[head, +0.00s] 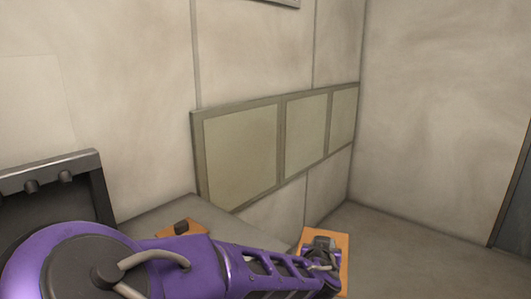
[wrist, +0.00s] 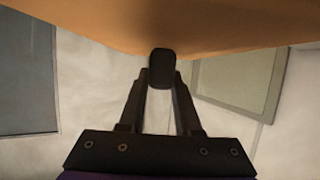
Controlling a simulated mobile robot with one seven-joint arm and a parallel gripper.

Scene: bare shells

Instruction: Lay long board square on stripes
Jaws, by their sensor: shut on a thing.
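An orange board (wrist: 160,22) fills the top of the wrist view, with a dark knob-like grip (wrist: 161,66) on it. My gripper (wrist: 162,78) is shut on this dark grip. In the head view an orange board (head: 339,246) shows around the end of my purple arm at the lower right. Another orange piece with a dark grip (head: 181,227) shows above the arm further left. My arm hides what lies between, so I cannot tell whether both are one board. No stripes are visible in either view.
A framed three-pane panel (head: 242,158) is on the wall behind the arm. A dark rack-like object (head: 58,185) stands at the left. A grey surface (head: 178,214) lies behind the arm. Floor (head: 415,240) at the right is clear, up to a dark door-like edge (head: 515,205).

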